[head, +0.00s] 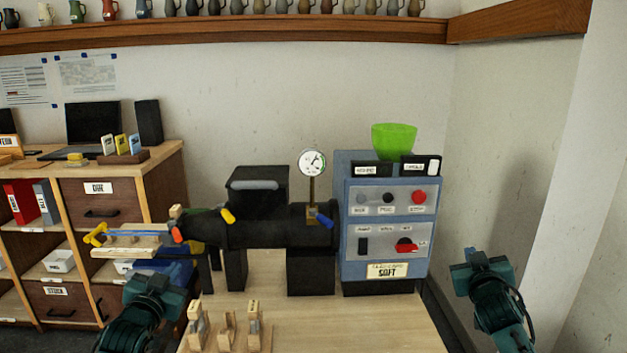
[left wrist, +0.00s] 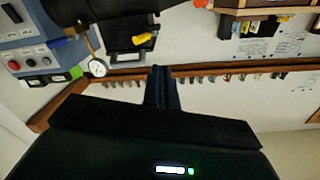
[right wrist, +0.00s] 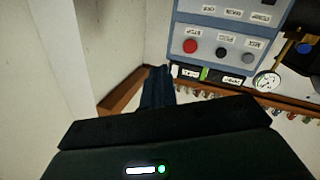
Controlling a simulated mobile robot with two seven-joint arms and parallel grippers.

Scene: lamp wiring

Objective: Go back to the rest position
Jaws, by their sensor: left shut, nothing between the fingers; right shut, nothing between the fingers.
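My left gripper (head: 150,284) is at the lower left in the head view, in front of the bench's left side. Its shut fingers (left wrist: 160,88) show in the left wrist view with nothing between them. My right gripper (head: 482,262) is at the lower right in the head view, to the right of the blue control box and in front of the bare wall. Its fingers (right wrist: 157,88) are shut and empty in the right wrist view. Both grippers are raised and apart from other things.
A wooden bench (head: 345,325) carries a black machine (head: 265,230) with a gauge (head: 312,163). The blue control box (head: 390,230) has a green bowl (head: 394,138) on top. Several small wooden stands (head: 227,328) are near the front. Wooden shelves (head: 125,185) stand at the left.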

